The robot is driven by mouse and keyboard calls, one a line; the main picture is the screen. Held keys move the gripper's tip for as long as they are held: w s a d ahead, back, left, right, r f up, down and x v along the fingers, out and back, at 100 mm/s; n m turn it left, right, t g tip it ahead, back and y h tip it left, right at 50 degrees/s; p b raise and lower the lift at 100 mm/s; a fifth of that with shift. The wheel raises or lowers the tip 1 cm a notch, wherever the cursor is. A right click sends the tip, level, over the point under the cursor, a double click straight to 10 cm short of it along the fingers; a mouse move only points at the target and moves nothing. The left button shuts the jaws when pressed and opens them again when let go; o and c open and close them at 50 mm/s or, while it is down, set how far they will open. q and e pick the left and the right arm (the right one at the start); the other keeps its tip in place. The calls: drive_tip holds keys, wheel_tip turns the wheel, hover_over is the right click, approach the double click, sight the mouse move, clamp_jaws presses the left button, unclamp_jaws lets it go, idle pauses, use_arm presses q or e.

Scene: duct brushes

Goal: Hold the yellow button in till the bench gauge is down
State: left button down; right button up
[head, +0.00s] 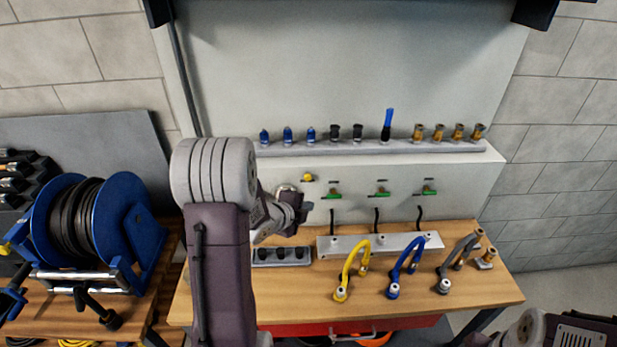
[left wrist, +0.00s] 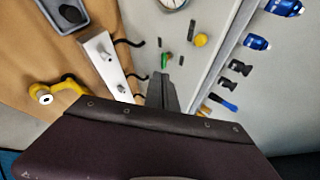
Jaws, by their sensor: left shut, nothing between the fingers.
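The yellow button (head: 308,177) is on the upright panel above the bench, left of the green-handled valves. In the left wrist view the yellow button (left wrist: 201,40) stands right of and beyond my fingertips. The round bench gauge (head: 286,187) is left of the button, partly hidden by my gripper. The gauge (left wrist: 172,4) is cut by the top edge in the left wrist view, and its needle is too small to read. My left gripper (head: 302,207) is shut and empty, below the button and apart from it; its fingers (left wrist: 163,82) point at the panel. My right gripper is out of view.
Green-handled valves (head: 381,192) line the panel right of the button. A ledge (head: 350,149) above carries several brushes and fittings. Yellow (head: 344,281), blue (head: 395,270) and grey hoses lie on the bench. A blue cable reel (head: 125,240) stands at left.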

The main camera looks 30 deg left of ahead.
sight(308, 177)
use_arm(q)
drive_tip(key=w+a+p, duration=0.4)
drive_tip(key=w, duration=0.3)
drive_tip(key=shift+w+a, duration=0.35)
drive_tip(key=shift+w, duration=0.05)
drive_tip(key=shift+w, duration=0.1)
idle(0.5)
idle(1.2)
drive_tip(key=shift+w+a, duration=0.2)
drive_tip(key=shift+w, duration=0.15)
